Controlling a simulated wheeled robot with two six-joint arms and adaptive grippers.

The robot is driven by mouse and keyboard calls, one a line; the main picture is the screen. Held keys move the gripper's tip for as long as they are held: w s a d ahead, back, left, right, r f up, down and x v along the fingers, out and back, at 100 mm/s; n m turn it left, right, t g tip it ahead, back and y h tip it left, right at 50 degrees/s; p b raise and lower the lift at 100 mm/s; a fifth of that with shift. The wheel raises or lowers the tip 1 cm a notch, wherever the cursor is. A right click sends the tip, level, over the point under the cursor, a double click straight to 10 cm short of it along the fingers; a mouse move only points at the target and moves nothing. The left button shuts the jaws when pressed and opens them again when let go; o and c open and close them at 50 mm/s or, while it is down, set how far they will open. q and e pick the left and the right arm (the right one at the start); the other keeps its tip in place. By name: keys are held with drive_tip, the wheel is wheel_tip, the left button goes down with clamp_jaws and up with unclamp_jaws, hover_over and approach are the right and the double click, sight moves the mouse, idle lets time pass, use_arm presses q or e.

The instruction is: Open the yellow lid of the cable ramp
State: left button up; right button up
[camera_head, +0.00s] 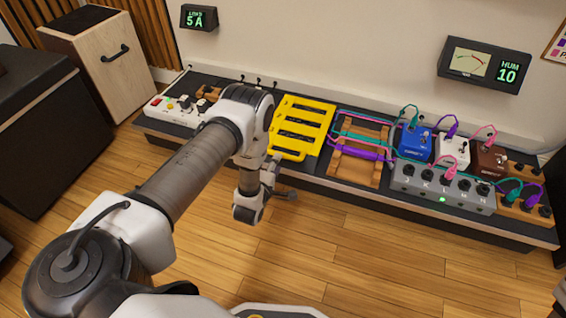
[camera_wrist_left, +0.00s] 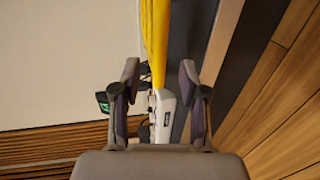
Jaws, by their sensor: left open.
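The yellow lid (camera_head: 300,127) is a slotted panel on the cable ramp, near the middle of the long dark board. I cannot tell whether it is flat or slightly raised. My left gripper (camera_head: 272,170) is at the lid's near left corner, partly hidden by its own wrist. In the left wrist view, the gripper (camera_wrist_left: 159,78) is open, with a finger on each side. The lid's narrow yellow edge (camera_wrist_left: 155,35) comes down from the top of that view, in line with the gap between the fingers. Contact cannot be made out. My right gripper is not in view.
A white power strip (camera_head: 172,108) lies left of the lid. A wooden cable rack (camera_head: 346,172) stands close to its right, then several pedals and a grey switch box (camera_head: 420,180). The wall with two meters is behind. The wooden floor (camera_head: 330,255) in front is clear.

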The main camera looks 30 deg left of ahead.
use_arm(q)
drive_tip(key=b+x, duration=0.2)
drive_tip(key=x, duration=0.4)
clamp_jaws()
